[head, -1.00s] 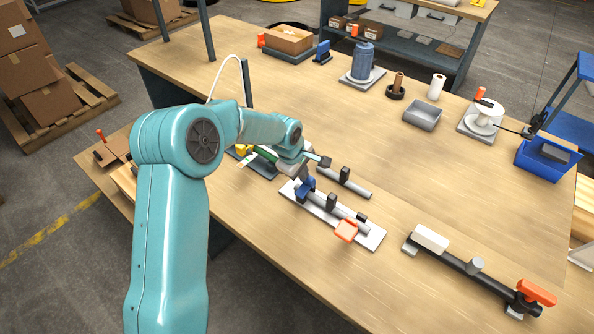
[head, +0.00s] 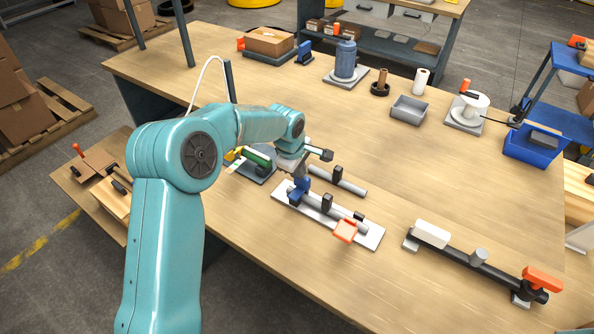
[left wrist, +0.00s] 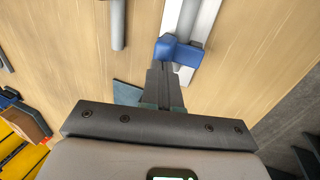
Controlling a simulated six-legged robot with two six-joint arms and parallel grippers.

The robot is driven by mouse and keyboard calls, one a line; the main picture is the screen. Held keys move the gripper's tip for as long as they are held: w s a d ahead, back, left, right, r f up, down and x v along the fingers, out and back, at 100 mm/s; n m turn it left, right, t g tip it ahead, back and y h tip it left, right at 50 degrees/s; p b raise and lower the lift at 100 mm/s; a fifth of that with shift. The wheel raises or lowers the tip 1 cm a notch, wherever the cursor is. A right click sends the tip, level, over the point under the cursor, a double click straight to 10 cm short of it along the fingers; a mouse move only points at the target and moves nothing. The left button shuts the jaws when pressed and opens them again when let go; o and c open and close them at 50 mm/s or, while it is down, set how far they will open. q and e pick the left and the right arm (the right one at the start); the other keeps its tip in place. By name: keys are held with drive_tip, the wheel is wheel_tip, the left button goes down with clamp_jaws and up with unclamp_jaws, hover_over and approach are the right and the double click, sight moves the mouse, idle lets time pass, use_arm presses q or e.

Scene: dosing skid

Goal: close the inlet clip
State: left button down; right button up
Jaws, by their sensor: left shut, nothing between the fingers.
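A blue clip (head: 299,190) sits around a grey tube (head: 340,214) on a white base plate (head: 368,238). An orange paddle (head: 345,231) is near the plate's front end. My left gripper (head: 300,178) is just above and behind the blue clip, shut with nothing held. In the left wrist view, the shut fingers (left wrist: 163,82) point at the blue clip (left wrist: 178,52), and the tips appear to be at its near edge. I cannot tell whether they touch it. Whether the clip is fully closed is unclear. My right gripper is not in view.
A second grey tube (head: 345,184) with a black clamp lies just behind the plate. A green-handled item (head: 258,158) lies left of the gripper on a dark mat. A black pipe assembly (head: 470,265) stands at the front right. The table's middle right is clear.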

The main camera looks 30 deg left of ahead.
use_arm(q)
drive_tip(key=shift+s+f+b, duration=0.15)
drive_tip(key=shift+s+b, duration=0.25)
drive_tip(key=shift+b, duration=0.15)
drive_tip(key=shift+s, duration=0.35)
drive_tip(key=b+v, duration=0.1)
drive_tip(key=v, duration=1.5)
drive_tip(key=shift+r, duration=0.3)
drive_tip(key=shift+w, duration=0.15)
